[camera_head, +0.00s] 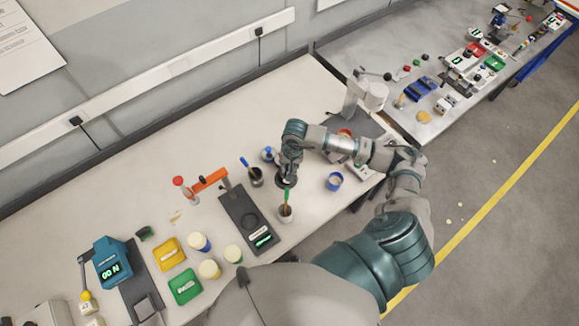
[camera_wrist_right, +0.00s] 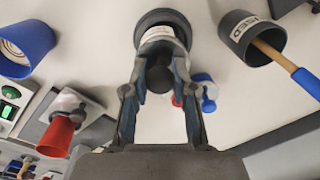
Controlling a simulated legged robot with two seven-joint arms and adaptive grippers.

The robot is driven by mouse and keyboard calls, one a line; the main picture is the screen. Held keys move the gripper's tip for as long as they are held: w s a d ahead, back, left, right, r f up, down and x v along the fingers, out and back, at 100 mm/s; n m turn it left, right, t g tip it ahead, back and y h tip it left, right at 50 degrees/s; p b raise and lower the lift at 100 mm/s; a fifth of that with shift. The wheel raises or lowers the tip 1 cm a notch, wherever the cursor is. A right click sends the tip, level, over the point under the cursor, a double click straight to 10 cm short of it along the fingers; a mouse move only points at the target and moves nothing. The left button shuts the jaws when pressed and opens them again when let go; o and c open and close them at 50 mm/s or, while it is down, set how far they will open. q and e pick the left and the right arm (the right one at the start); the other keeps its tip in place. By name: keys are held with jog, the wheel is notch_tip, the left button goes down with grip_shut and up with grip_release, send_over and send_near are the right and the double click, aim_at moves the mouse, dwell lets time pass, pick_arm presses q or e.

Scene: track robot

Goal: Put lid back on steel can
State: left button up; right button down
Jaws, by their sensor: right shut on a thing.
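My right gripper (camera_head: 288,176) is shut on the dark knob (camera_wrist_right: 159,78) of a round dark lid (camera_head: 287,182). My right gripper (camera_wrist_right: 160,85) has a finger on each side of the knob. I cannot tell whether this is the steel can. The lid hides whatever is directly under it. My left gripper is out of view.
A dark cup (camera_head: 256,178) labelled USED (camera_wrist_right: 250,38) holds a blue-handled brush close to my gripper. A blue cup (camera_head: 334,182) stands right. A dark scale (camera_head: 247,218), an orange arm (camera_head: 210,180) and several pale jars lie left. Clear bench runs along the wall.

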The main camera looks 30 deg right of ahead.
jog(key=shift+w+a+r, duration=0.1)
jog(key=shift+a+r, duration=0.05)
dwell(0.8)
jog(key=shift+c, duration=1.9)
grip_release()
jog(key=shift+r+p, duration=1.3)
jog(key=shift+r, duration=2.25)
grip_shut()
jog(key=shift+f, duration=0.25)
